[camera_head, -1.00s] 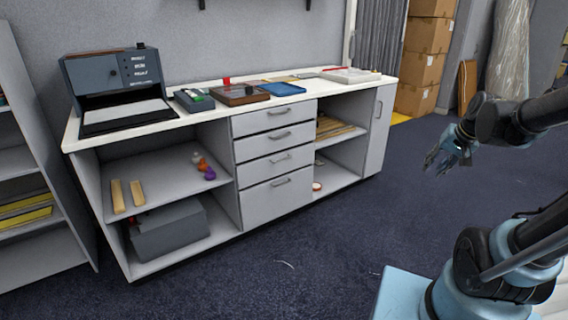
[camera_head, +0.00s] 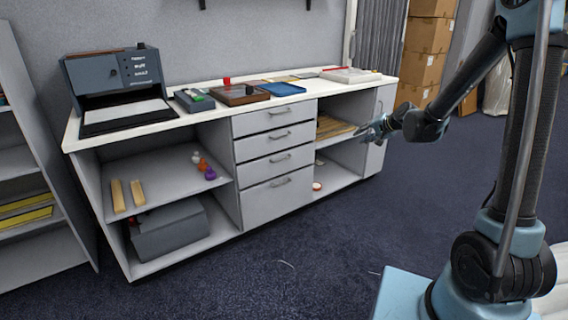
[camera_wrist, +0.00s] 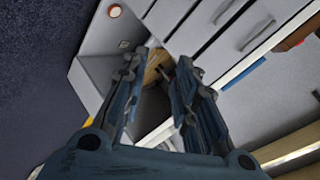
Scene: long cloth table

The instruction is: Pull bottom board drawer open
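The bottom drawer (camera_head: 277,194) is the lowest and tallest of several stacked grey drawers in the middle of the white-topped cabinet. It looks shut, with a grey bar handle (camera_head: 281,181) near its top edge. My gripper (camera_head: 368,130) is in front of the right open shelf, to the right of the drawers and higher than the bottom handle. In the wrist view my gripper (camera_wrist: 160,62) has its two fingers apart with nothing held between them. Drawer fronts with handles show at the top of that view, tilted.
The cabinet top (camera_head: 215,111) holds a dark machine (camera_head: 113,77), a blue tray (camera_head: 283,89) and other small items. The right shelf holds wooden pieces (camera_head: 331,126) and a small round item (camera_head: 317,186). The dark carpet (camera_head: 300,245) before the drawers is clear.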

